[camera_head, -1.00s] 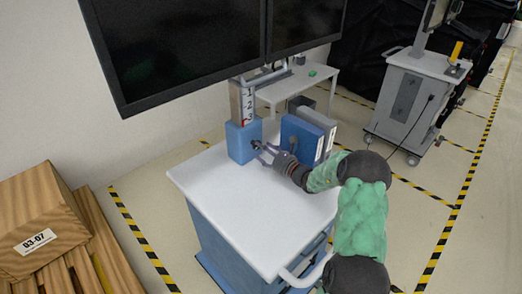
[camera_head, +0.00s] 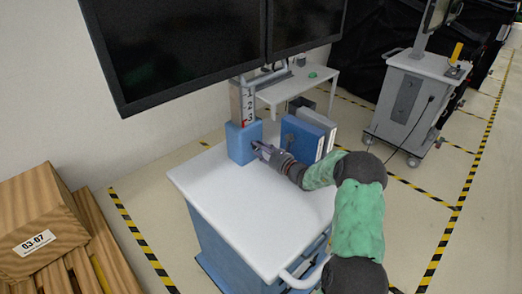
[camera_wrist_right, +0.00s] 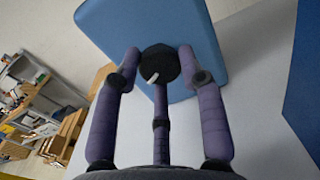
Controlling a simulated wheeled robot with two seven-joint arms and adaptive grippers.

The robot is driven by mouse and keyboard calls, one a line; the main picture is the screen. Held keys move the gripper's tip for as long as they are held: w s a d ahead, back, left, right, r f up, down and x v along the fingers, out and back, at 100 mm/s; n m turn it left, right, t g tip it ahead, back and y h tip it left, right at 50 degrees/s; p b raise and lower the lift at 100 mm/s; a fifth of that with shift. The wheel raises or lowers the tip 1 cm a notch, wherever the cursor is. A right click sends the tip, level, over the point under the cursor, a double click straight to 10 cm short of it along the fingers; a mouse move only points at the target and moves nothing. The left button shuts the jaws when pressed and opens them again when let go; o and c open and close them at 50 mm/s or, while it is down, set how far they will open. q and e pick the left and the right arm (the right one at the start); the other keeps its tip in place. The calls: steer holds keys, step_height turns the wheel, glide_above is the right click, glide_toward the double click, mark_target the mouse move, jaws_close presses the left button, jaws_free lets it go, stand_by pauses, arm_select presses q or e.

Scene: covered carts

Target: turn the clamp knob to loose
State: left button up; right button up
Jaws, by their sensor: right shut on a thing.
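The clamp knob (camera_wrist_right: 159,64) is dark and round with a white mark on it, on the face of a blue block (camera_wrist_right: 190,25). In the head view the block (camera_head: 243,141) sits on the cart's white top at the foot of a numbered post (camera_head: 245,103). My right gripper (camera_head: 263,150) reaches the block's front face, where its fingers hide the knob. In the right wrist view the purple fingers of the gripper (camera_wrist_right: 160,60) are around the knob, shut on it. In that view the white mark points down and slightly left. My left gripper is not in view.
Two large black screens (camera_head: 180,45) hang above the white cart top (camera_head: 250,205). Blue and grey upright boxes (camera_head: 301,139) stand close beside my right gripper. The cart top's front is clear.

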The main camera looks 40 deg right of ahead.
steer(key=shift+f+n+b, duration=0.25)
steer(key=shift+n+b, duration=0.1)
steer(key=shift+n, duration=0.05)
steer(key=o, duration=1.1)
steer(key=shift+o, duration=0.2)
steer(key=shift+r, duration=0.1)
steer(key=s, duration=0.8)
steer(key=s+d, duration=0.1)
steer(key=s, duration=0.3)
